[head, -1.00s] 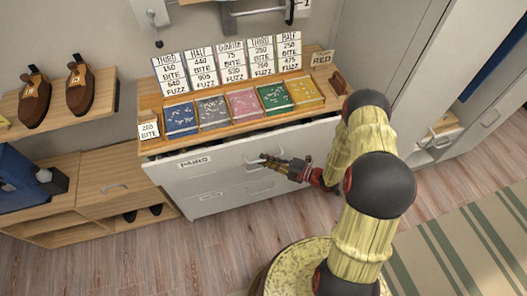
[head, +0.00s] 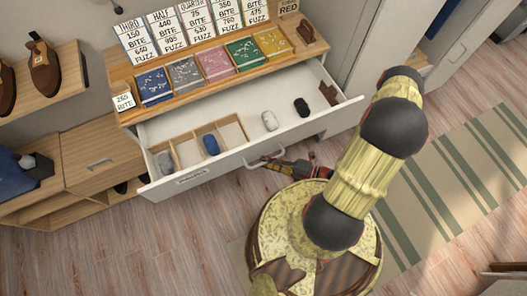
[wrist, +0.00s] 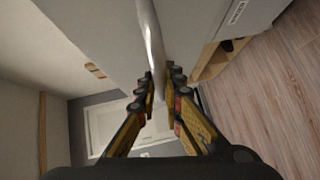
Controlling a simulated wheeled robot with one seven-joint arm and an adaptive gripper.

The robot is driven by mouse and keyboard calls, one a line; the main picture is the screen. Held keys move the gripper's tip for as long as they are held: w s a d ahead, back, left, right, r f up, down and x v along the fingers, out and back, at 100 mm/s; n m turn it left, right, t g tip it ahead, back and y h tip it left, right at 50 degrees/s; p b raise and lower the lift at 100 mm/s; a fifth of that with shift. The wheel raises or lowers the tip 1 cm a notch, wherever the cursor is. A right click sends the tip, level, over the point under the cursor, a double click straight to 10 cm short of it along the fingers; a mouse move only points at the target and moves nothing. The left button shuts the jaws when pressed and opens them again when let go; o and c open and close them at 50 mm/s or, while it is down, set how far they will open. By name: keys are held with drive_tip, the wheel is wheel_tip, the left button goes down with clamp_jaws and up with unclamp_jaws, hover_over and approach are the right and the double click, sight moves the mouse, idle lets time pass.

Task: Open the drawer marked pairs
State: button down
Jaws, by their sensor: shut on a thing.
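The drawer (head: 230,163) stands pulled well out from under the wooden counter in the head view. Its white front carries a small label (head: 192,177) too small to read now. Its pale bar handle (head: 250,164) is at the middle of the front; it also runs down the wrist view as a bar (wrist: 153,35). My gripper (head: 270,161) is shut on the handle, with a finger on each side of it in the wrist view (wrist: 160,88). Inside the drawer are a grey bundle (head: 165,162), a blue bundle (head: 210,145), a pale bundle (head: 269,120) and a black bundle (head: 301,107).
Wooden dividers (head: 188,152) split the drawer's left part. The counter (head: 130,116) above holds several coloured trays and price cards. A low wooden cabinet (head: 92,150) stands at left, a wardrobe at right.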

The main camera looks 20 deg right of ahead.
drive_tip(key=shift+s, duration=0.8)
drive_tip(key=c, duration=2)
unclamp_jaws()
drive_tip(key=shift+o, duration=0.4)
drive_tip(key=shift+d, duration=0.15)
drive_tip(key=v, duration=1.1)
drive_tip(key=shift+s+d, duration=0.3)
